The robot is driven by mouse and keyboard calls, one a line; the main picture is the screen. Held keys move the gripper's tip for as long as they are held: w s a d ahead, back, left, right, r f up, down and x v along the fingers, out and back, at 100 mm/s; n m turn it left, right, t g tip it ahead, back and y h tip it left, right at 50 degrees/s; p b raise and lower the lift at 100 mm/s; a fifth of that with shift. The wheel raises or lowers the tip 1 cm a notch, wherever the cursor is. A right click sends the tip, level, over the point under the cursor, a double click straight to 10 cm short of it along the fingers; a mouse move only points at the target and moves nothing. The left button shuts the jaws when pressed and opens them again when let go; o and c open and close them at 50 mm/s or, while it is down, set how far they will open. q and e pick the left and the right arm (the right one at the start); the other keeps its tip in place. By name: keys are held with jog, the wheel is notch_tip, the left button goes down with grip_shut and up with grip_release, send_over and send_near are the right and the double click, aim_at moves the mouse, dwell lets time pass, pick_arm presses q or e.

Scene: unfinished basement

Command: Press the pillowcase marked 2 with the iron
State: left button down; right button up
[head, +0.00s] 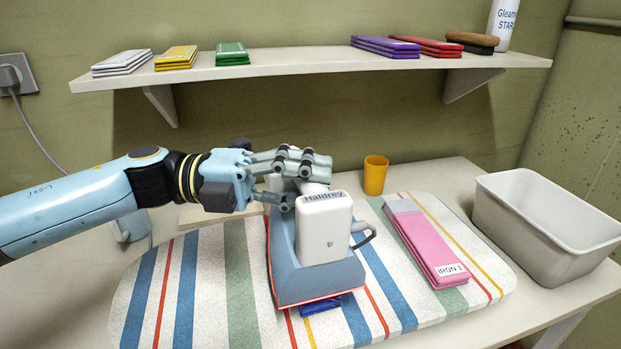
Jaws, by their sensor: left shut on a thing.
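My left gripper (300,172) is shut on the iron (315,245), a blue-grey one with a white tank labelled "Haldrey". The iron is over the striped ironing mat (210,280), with its heel toward me. A dark blue folded cloth (322,305) peeks out under the iron's near end; the rest is hidden, and I see no number on it. I cannot tell whether the soleplate touches it. A pink folded cloth (425,235) with a label reading "IRON 1" lies on the mat to the right. No mark 2 is visible. My right gripper is not in view.
A white bin (545,220) stands at the right, empty as far as I see. An orange cup (375,175) stands behind the mat. The shelf (300,64) above holds several folded cloths, a brush (473,41) and a starch bottle (502,22). A plug (12,75) is at left.

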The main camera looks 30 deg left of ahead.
pick_arm(q)
jog(key=shift+f+b, duration=0.45)
dwell(2.2)
jog(key=shift+s+d, duration=0.6)
jog(key=shift+d, duration=0.25)
dwell(0.3)
jog(key=shift+w+a, duration=1.1)
jog(key=shift+a, duration=0.3)
dwell(0.6)
jog(key=shift+s+d, duration=0.5)
jog(key=shift+d, duration=0.1)
dwell(1.4)
